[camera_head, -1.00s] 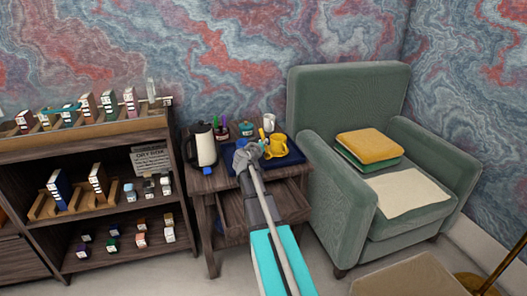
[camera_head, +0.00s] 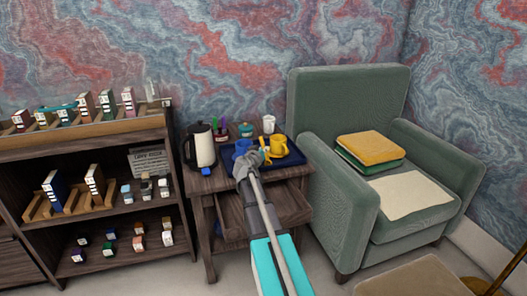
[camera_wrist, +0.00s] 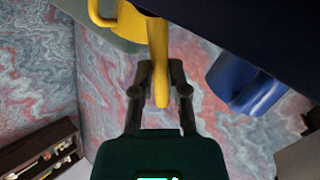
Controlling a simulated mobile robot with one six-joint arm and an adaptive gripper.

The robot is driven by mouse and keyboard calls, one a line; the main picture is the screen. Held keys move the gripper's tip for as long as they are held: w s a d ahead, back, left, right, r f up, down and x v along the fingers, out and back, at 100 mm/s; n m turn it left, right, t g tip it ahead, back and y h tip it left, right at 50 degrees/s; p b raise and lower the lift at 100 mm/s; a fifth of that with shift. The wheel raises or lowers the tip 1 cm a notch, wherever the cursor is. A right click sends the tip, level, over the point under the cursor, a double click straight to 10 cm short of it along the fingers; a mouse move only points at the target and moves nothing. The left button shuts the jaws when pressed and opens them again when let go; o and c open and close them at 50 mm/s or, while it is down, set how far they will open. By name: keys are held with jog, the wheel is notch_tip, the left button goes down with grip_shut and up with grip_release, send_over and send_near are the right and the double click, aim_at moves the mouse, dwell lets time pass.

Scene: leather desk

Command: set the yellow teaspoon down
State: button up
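The yellow teaspoon (camera_wrist: 159,60) stands between the two fingers of my gripper (camera_wrist: 160,72) in the wrist view, which look closed on it. In the head view the teaspoon (camera_head: 264,150) shows as a small yellow piece just beyond my gripper (camera_head: 248,166), partly hidden. My gripper is at the front edge of the dark blue tray (camera_head: 294,158) on the small desk. The yellow mug (camera_head: 279,146) is right of the teaspoon, and the blue mug (camera_head: 241,147) is left of it. The blue mug (camera_wrist: 240,80) also shows in the wrist view.
A white kettle (camera_head: 203,146), a teal jar (camera_head: 246,130), a pen holder (camera_head: 221,134) and a white cup (camera_head: 268,123) stand around the tray. A green armchair (camera_head: 340,210) is close on the right, shelves on the left.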

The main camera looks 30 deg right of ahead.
jog(key=o, duration=0.5)
jog(key=shift+c, duration=0.2)
jog(key=shift+r, duration=0.1)
jog(key=shift+r, duration=0.15)
jog(key=p+v, duration=0.2)
jog(key=v, duration=1)
